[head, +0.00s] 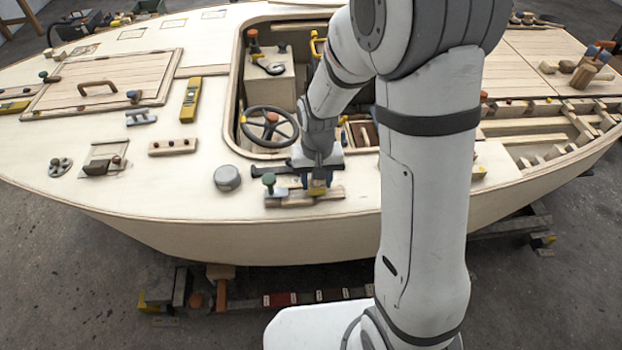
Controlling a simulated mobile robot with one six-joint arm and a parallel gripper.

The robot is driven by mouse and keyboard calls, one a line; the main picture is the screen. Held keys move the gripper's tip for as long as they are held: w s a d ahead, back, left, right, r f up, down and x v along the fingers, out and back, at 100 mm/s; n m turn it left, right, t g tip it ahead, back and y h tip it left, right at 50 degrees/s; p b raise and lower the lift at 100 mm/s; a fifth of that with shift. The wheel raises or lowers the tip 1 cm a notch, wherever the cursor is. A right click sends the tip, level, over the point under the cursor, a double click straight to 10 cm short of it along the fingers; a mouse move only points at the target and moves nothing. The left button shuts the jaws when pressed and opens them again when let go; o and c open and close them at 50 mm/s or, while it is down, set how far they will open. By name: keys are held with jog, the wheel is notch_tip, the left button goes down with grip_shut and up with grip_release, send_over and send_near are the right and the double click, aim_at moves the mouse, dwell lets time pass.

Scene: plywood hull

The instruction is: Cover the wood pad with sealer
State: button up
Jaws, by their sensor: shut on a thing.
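My gripper (319,178) points down over the near side deck of the plywood boat, just outside the cockpit edge. It is shut on a small tool (318,188) with yellow and dark blue parts, perhaps a brush; my arm and fingers hide much of it. No coat of sealer can be made out on the pad. A grey round can or cap (227,178) stands on the deck to the left.
The open cockpit (255,140) with a steering wheel (269,125) lies behind my gripper. A yellow level (190,100), a wooden strip with knobs (172,147) and a metal cleat (141,117) are on the left deck. The near hull edge (200,217) drops to the floor.

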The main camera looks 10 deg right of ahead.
jog(key=shift+d+f+b, duration=0.2)
jog(key=shift+d+b, duration=0.1)
jog(key=shift+d, duration=3.3)
notch_tip(320, 180, up, 6)
jog(key=p, duration=0.4)
jog(key=shift+r, duration=0.1)
notch_tip(320, 180, up, 3)
jog(key=shift+f+p, duration=0.1)
jog(key=shift+p, duration=1.1)
jog(key=shift+s+f+b, duration=0.1)
jog(key=shift+f+b, duration=2.8)
jog(key=shift+f, duration=0.7)
